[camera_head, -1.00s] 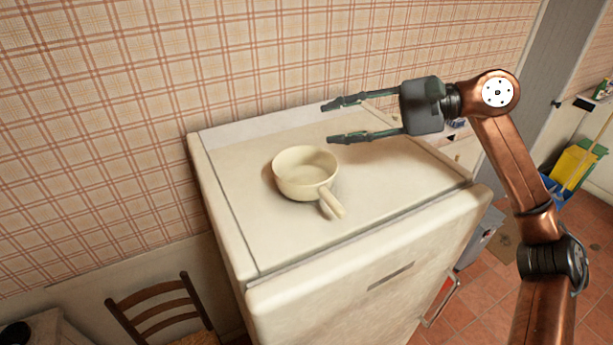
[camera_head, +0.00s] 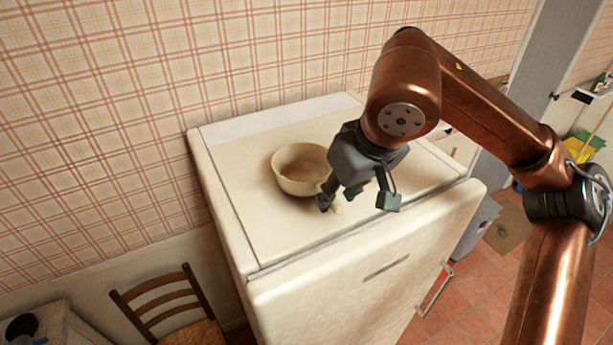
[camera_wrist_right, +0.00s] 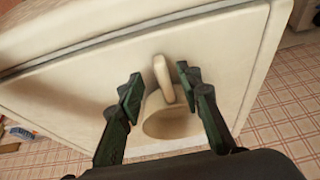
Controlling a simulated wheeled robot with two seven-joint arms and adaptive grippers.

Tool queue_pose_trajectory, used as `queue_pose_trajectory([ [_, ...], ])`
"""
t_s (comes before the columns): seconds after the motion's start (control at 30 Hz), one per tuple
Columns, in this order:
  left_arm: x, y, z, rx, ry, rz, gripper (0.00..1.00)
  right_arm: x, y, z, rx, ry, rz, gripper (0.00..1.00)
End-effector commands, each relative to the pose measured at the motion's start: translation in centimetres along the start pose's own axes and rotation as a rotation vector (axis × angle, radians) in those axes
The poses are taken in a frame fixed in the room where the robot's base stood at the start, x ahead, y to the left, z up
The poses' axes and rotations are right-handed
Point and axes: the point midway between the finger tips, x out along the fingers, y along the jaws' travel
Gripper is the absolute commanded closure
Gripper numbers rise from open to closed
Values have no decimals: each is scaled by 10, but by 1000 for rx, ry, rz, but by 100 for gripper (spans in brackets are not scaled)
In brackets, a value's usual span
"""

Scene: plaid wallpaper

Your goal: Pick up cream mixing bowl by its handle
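The cream mixing bowl (camera_head: 297,172) stands upright on the white cabinet top. Its handle is mostly hidden behind my right gripper (camera_head: 361,203) in the head view, with only the tip showing. In the right wrist view the bowl (camera_wrist_right: 168,124) lies beyond the fingers, and its handle (camera_wrist_right: 163,78) lies in the gap between them. My right gripper (camera_wrist_right: 157,85) is open and pointed down over the handle, with a finger on either side. I see no clear grip on the handle. My left gripper is not in view.
The cabinet top (camera_head: 250,212) is otherwise clear around the bowl. Plaid wallpaper (camera_head: 180,60) covers the wall behind it. A wooden chair (camera_head: 165,305) stands at the lower left.

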Motion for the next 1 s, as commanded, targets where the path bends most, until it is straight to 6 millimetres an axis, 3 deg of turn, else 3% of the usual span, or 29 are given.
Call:
queue_pose_trajectory([
  [0.23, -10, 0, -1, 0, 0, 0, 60, 32, -2, -4, 1, -2, -1, 67],
  [0.53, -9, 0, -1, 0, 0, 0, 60, 36, -2, -4, 1, 0, -3, 68],
  [1.0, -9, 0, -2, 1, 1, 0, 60, 36, -2, -4, 2, 0, -3, 100],
])
